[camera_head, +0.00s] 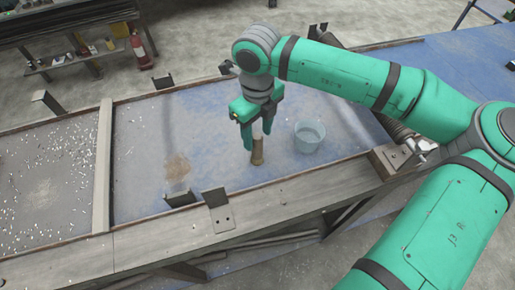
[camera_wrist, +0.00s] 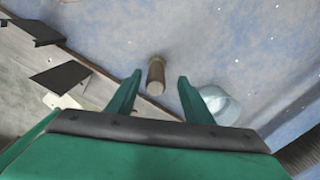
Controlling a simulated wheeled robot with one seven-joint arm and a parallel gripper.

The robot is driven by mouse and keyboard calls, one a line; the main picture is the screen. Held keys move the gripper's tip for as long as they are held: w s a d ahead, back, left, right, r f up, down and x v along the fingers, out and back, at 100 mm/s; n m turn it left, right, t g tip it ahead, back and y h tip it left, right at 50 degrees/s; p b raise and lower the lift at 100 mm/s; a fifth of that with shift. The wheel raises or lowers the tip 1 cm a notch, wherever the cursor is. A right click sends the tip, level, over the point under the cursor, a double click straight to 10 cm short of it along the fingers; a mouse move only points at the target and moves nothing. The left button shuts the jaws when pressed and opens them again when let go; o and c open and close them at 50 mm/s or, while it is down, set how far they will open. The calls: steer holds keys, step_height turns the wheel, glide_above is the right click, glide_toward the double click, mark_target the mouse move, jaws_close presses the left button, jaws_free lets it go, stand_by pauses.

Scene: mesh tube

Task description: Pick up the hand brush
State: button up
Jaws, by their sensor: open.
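The hand brush seems to be the short brown cylinder-like thing (camera_head: 257,154) on the blue worktop. Its bristles cannot be made out. In the head view it stands just below my gripper (camera_head: 258,131). In the wrist view the brush (camera_wrist: 156,76) shows in the gap between my two green fingers (camera_wrist: 158,82), nearer the left one. The fingers are apart and empty. I cannot tell the exact height left between the fingertips and the brush.
A pale translucent bucket (camera_head: 309,136) stands close to the right of the brush; it also shows beside my right finger in the wrist view (camera_wrist: 222,104). A wooden rail (camera_head: 290,196) with dark metal brackets (camera_head: 216,197) runs along the near edge. White bits litter the left section.

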mark_target(257, 148)
steer(key=shift+s+f, duration=0.2)
steer(key=shift+f, duration=1.35)
steer(key=shift+s+f, duration=0.15)
steer(key=shift+f, duration=1.35)
steer(key=c, duration=1.1)
